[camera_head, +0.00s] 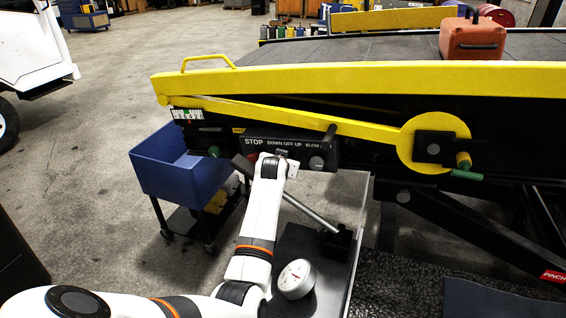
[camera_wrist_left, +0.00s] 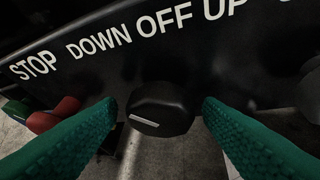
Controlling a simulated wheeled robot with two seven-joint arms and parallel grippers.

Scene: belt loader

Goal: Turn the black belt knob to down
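The black belt knob (camera_wrist_left: 161,108) sits under the DOWN, OFF and UP labels on the black control panel (camera_wrist_left: 225,60). A white pointer line lies on its lower left face, slanting slightly; I cannot tell for sure which label it marks. My left gripper (camera_wrist_left: 160,108) is open, with one green finger on each side of the knob and small gaps visible. In the head view my left gripper (camera_head: 281,154) is at the panel's lower edge and hides the knob. My right gripper is not in view.
A red button (camera_wrist_left: 55,114) and a green part (camera_wrist_left: 18,112) lie left of the knob, under STOP. Another knob (camera_head: 316,162) is to the right on the panel. A yellow rail (camera_head: 350,80) runs above. A blue bin (camera_head: 165,165) stands left.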

